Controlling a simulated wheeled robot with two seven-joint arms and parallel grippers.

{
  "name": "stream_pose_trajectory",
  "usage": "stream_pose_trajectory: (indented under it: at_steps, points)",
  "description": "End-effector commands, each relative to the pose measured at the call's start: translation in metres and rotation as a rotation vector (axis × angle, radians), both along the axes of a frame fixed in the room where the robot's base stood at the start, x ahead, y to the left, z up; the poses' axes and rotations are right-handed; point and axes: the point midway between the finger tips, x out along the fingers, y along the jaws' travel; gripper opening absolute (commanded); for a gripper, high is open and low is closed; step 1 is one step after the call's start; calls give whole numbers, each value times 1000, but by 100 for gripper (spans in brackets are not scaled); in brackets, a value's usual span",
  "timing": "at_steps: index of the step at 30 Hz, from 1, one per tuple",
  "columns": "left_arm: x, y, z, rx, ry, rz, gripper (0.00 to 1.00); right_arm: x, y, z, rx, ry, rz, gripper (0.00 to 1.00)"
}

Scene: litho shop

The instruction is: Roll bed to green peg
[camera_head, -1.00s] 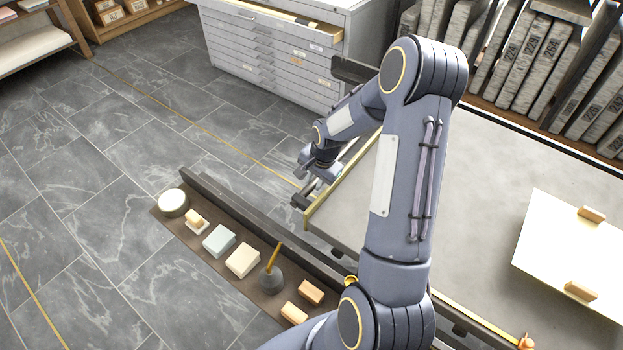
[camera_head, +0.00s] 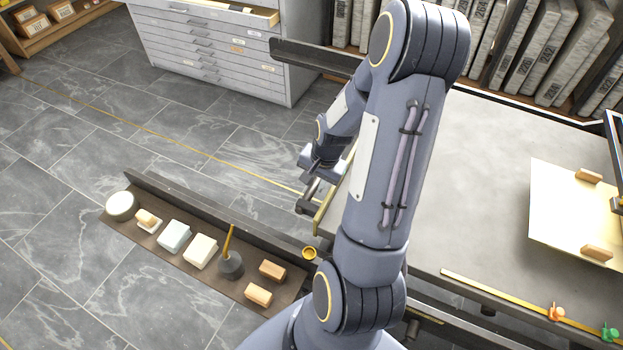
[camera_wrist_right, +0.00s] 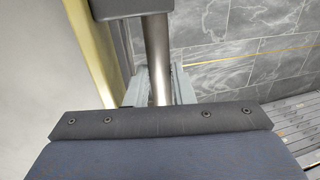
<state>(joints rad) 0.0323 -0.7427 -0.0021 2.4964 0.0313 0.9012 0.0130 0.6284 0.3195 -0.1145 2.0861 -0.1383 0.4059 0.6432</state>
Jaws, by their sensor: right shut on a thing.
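The press bed (camera_head: 480,150) is a flat grey slab with a brass-coloured left edge (camera_head: 325,215). A tan sheet with two wooden blocks lies on its right part. The green peg (camera_head: 610,334) stands at the lower right corner of the head view, by the brass strip along the bed's near side. My right gripper (camera_head: 306,200) is at the bed's left end, shut on a metal bar handle. In the right wrist view the handle (camera_wrist_right: 156,50) runs between the fingers, beside the brass edge (camera_wrist_right: 92,50). My left gripper is out of view.
An orange peg (camera_head: 556,313) stands left of the green one on the brass strip (camera_head: 500,290). A tool tray (camera_head: 120,232) with blocks and a pot lies left of the bed. A drawer cabinet (camera_head: 220,50) stands behind. Open floor lies at left.

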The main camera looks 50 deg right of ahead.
Motion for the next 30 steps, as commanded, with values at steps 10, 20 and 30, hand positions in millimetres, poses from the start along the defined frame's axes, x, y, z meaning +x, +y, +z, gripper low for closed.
stream_pose_trajectory:
  at_steps: [10, 20, 30]
  points:
    - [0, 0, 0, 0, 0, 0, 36, 3, 1, 1, 1, -6, 1, 31]
    - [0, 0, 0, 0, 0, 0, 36, 2, 1, 1, 1, -4, 0, 43]
    - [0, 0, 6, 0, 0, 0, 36, -5, -2, 43, -3, -9, 0, 43]
